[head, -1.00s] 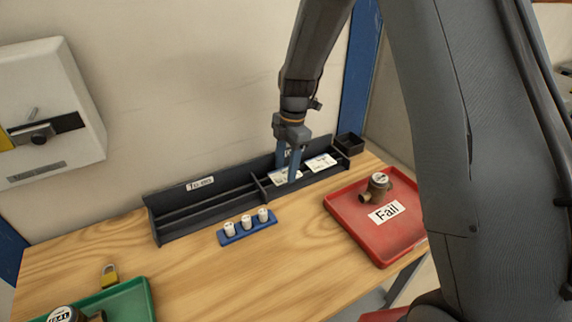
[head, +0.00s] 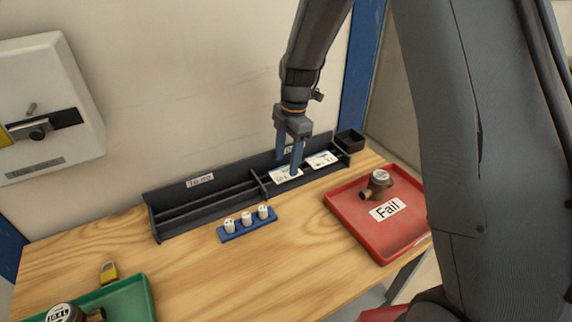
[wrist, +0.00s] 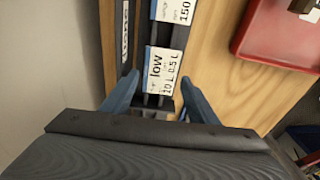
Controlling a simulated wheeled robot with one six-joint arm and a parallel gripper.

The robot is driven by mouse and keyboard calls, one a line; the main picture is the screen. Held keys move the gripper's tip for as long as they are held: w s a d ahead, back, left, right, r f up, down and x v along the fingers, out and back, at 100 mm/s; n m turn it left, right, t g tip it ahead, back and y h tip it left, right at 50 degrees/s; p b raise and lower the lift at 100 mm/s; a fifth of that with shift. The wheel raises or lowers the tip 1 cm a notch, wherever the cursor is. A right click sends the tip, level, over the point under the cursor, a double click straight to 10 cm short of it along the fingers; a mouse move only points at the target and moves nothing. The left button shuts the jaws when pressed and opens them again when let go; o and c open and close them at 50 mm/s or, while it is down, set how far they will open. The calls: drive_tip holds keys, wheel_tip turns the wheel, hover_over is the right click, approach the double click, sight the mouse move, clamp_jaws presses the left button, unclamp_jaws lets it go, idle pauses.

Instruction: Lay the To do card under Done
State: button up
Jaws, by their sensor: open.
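The card rack (head: 205,215) stands against the wall, with the To do label (head: 199,181) on its left section. The Done label (wrist: 125,30) shows on its right section in the wrist view. The To do section holds no card. Two white cards with blue headings lie in the Done section: a "low" card (head: 284,176), also in the wrist view (wrist: 160,72), and a "150" card (head: 322,159) to its right. My gripper (head: 290,168) is open at the "low" card, its fingers (wrist: 157,90) on either side of the card's near end, holding nothing.
A blue holder (head: 247,233) with three white pieces stands in front of the rack. A red Fail tray (head: 400,235) with a brass meter (head: 378,184) is at right. A green tray (head: 130,300) and yellow padlock (head: 108,272) are at left. A small black bin (head: 350,141) stands beyond the rack.

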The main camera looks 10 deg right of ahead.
wheel_tip(320, 180, up, 9)
drive_tip(key=d+b, duration=0.1)
drive_tip(key=b, duration=0.2)
drive_tip(key=s+d+f+m, duration=0.2)
drive_tip(key=s+d+m, duration=0.1)
drive_tip(key=s+m, duration=0.4)
drive_tip(key=s+d+f+m+t, duration=0.1)
drive_tip(key=s+d+f+m, duration=0.1)
drive_tip(key=s+d+m, duration=0.2)
drive_tip(key=s+d+f+m+h, duration=0.1)
drive_tip(key=s+d+f+m, duration=0.1)
drive_tip(key=s+m, duration=0.8)
drive_tip(key=shift+d+m+t, duration=0.3)
drive_tip(key=shift+d+m, duration=0.35)
drive_tip(key=shift+m, duration=0.25)
drive_tip(key=shift+f, duration=0.1)
